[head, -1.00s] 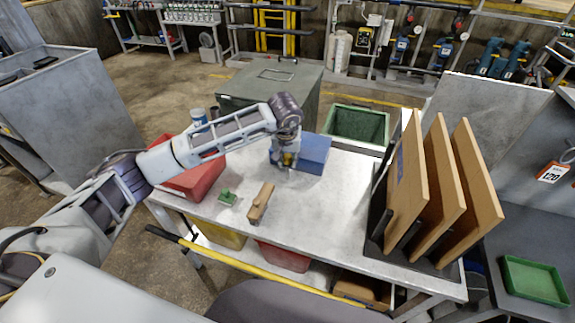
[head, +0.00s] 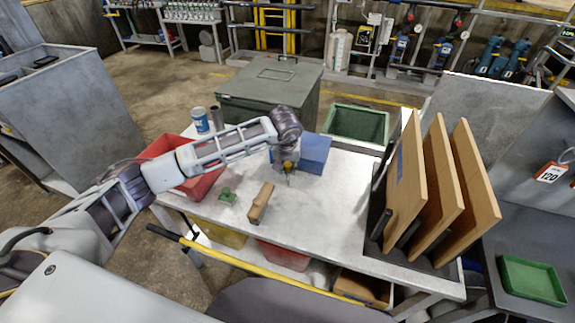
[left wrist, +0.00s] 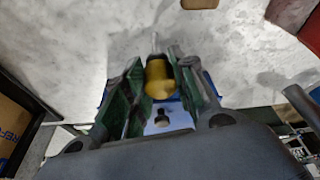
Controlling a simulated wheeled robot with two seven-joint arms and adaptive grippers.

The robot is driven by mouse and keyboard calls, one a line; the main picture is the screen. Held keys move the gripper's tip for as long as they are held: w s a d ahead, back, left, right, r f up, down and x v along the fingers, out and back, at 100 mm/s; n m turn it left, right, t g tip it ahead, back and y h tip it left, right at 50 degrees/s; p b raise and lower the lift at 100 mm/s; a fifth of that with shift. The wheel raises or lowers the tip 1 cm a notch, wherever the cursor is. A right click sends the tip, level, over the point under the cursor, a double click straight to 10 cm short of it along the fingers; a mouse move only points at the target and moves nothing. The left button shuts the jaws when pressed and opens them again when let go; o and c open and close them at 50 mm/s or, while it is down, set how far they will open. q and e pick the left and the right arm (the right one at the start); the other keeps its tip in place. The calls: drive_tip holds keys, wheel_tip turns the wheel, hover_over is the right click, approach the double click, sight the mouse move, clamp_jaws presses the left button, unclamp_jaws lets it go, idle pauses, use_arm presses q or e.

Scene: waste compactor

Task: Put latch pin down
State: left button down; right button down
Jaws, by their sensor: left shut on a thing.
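The latch pin has a yellow grip (left wrist: 159,80) and a thin metal shaft (left wrist: 155,43). My left gripper (head: 289,163) is shut on the yellow grip, with one green-padded finger on each side in the left wrist view (left wrist: 158,82). In the head view the pin's shaft (head: 288,178) points down over the grey table (head: 322,205), just in front of the blue bin (head: 314,152). I cannot tell whether its tip touches the table. My right gripper is not in view.
A wooden block (head: 261,203) and a small green part (head: 227,196) lie on the table in front. A red bin (head: 203,187) is at left and a rack of upright boards (head: 408,185) at right. Bare table lies between the block and rack.

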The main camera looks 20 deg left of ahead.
use_arm(q)
drive_tip(key=shift+f, duration=0.1)
drive_tip(key=c, duration=1.2)
unclamp_jaws()
drive_tip(key=shift+o, duration=0.2)
drive_tip(key=shift+r, duration=0.3)
drive_tip(key=b+v, duration=0.2)
drive_tip(key=v, duration=0.9)
drive_tip(key=shift+r, duration=0.3)
drive_tip(key=shift+s, duration=0.1)
drive_tip(key=shift+o, duration=0.5)
